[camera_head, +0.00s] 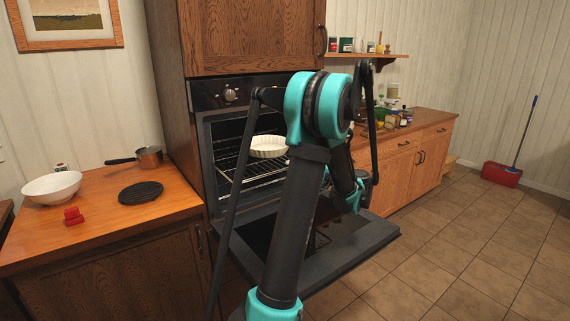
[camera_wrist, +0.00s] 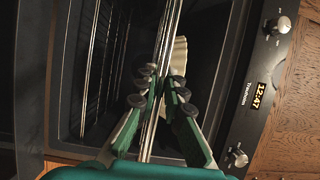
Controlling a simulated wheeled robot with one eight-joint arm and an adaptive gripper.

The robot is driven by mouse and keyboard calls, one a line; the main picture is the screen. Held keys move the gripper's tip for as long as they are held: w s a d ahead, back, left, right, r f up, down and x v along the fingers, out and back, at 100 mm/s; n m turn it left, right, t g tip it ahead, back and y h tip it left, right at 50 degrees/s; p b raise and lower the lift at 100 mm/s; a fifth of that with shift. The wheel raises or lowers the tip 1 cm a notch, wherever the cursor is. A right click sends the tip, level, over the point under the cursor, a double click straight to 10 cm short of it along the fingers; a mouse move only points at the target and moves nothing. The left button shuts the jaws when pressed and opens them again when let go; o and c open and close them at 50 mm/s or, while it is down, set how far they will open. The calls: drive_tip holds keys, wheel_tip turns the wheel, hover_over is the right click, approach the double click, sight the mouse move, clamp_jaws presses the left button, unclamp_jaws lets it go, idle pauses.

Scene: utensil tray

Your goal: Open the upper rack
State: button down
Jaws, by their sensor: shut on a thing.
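The upper rack (camera_head: 232,163) is a set of metal wires inside the open oven, with a white fluted dish (camera_head: 268,146) resting on it. In the wrist view the upper rack (camera_wrist: 170,35) shows nearly edge-on, running between my fingers, with the pale dish (camera_wrist: 180,58) beside it. My gripper (camera_wrist: 162,88) is shut on the rack's front bar, one green finger with dark pads on each side. In the head view my arm covers the right part of the rack, and my fingertips cannot be made out.
The oven door (camera_head: 340,262) is folded down in front of the cavity. Another rack (camera_wrist: 95,60) shows in the wrist view. The wooden counter (camera_head: 110,215) at left holds a bowl, pan and black trivet.

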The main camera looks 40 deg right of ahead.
drive_tip(key=shift+s, duration=0.95)
drive_tip(key=shift+f, duration=0.1)
drive_tip(key=c, duration=1.6)
unclamp_jaws()
drive_tip(key=v, duration=1.2)
drive_tip(key=shift+s, duration=0.1)
